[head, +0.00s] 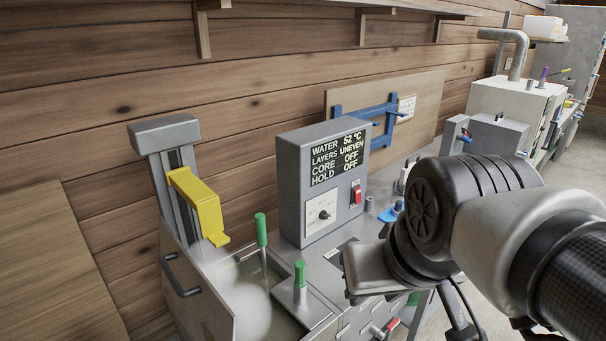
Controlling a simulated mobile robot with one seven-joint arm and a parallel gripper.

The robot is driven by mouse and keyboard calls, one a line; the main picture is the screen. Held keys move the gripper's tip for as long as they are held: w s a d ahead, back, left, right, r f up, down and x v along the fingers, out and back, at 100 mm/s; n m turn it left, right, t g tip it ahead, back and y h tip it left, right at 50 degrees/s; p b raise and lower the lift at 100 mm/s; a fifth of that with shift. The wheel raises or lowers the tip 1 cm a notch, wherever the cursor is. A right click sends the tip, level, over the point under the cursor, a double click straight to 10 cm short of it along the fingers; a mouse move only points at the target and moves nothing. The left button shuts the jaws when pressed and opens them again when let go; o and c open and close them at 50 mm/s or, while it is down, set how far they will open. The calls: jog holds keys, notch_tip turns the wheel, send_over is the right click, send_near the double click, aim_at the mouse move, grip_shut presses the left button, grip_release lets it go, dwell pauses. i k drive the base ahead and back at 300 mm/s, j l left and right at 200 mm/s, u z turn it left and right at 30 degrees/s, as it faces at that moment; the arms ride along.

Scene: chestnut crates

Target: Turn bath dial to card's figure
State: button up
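The bath dial (324,215) is a small dark knob on a white plate, low on the front of a grey control box (290,185). Its marks are too small to read. The box's display (336,158) reads WATER 52 °C, LAYERS UNEVEN, CORE OFF, HOLD OFF. A small white card (406,107) is on the wooden board behind the blue bracket; its print is not legible. My gripper (366,270) is right of and below the dial, in front of the bench and apart from the dial. Its fingers are not clearly visible.
A red switch (356,194) sits right of the dial. A steaming bath (245,300) with green-handled levers (261,230) and a yellow arm (199,202) is at lower left. Blue parts (392,212) lie on the bench behind my arm. A white machine (515,105) stands further right.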

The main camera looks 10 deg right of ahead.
aim_at(323, 215)
jog(key=i+l, duration=0.1)
jog(key=l, duration=0.35)
jog(key=i+l, duration=0.15)
jog(key=l, duration=0.3)
jog(key=i+l, duration=0.1)
jog(key=l, duration=0.35)
jog(key=i+l, duration=0.15)
jog(key=l, duration=0.35)
jog(key=i+l+u, duration=0.1)
jog(key=l, duration=0.35)
jog(key=i+l, duration=0.1)
jog(key=l, duration=0.35)
jog(key=i+l, duration=0.1)
jog(key=l, duration=0.35)
jog(key=i+l, duration=0.1)
jog(key=l, duration=0.4)
jog(key=i+l+u, duration=0.1)
jog(key=l+u, duration=0.2)
jog(key=u, duration=1.4)
